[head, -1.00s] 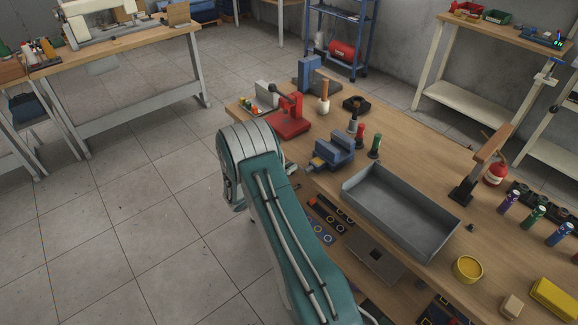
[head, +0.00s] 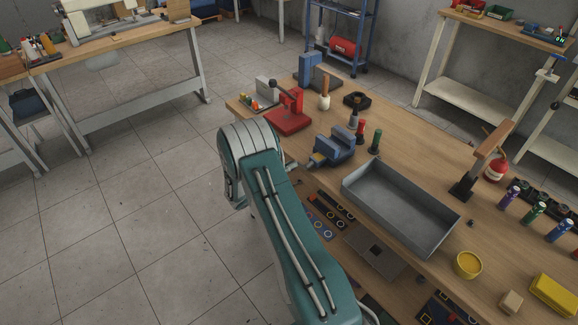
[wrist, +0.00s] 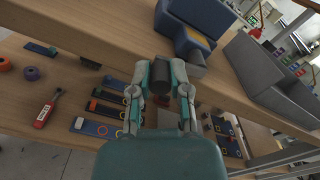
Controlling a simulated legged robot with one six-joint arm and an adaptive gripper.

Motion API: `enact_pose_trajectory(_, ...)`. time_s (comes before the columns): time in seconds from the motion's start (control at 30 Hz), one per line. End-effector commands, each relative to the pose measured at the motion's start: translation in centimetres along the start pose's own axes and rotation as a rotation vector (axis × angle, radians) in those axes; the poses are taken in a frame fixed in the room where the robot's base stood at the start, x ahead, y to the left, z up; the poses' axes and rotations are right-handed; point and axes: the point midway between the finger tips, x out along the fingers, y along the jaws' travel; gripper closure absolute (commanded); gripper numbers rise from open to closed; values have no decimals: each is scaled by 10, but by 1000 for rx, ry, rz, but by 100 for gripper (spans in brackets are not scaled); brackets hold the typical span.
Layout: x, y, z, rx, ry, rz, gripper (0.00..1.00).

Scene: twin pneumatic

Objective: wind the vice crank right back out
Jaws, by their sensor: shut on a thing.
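The blue vice (head: 335,147) stands at the front edge of the wooden bench, left of the grey tray. In the wrist view the blue vice body (wrist: 190,28) is at the top, just beyond my fingers. My gripper (wrist: 160,72) is in front of the bench edge, its two fingers shut on either side of a dark, round-ended crank handle (wrist: 160,78). The rest of the crank is hidden behind the handle and fingers. In the head view my gripper and the crank are hidden behind my arm.
A grey open tray (head: 362,196) stands right of the vice. A red press (head: 289,112) stands to its left, and a green-handled tool (head: 375,142) is close by. Below the bench top, a lower shelf holds flat tools, including a red-handled one (wrist: 44,112).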

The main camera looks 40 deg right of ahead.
Motion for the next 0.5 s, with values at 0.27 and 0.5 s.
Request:
enact_pose_trajectory(0.27, 0, 1, 2, 4, -3, 5, 42)
enact_pose_trajectory(0.5, -2, 0, 1, 3, -2, 3, 42)
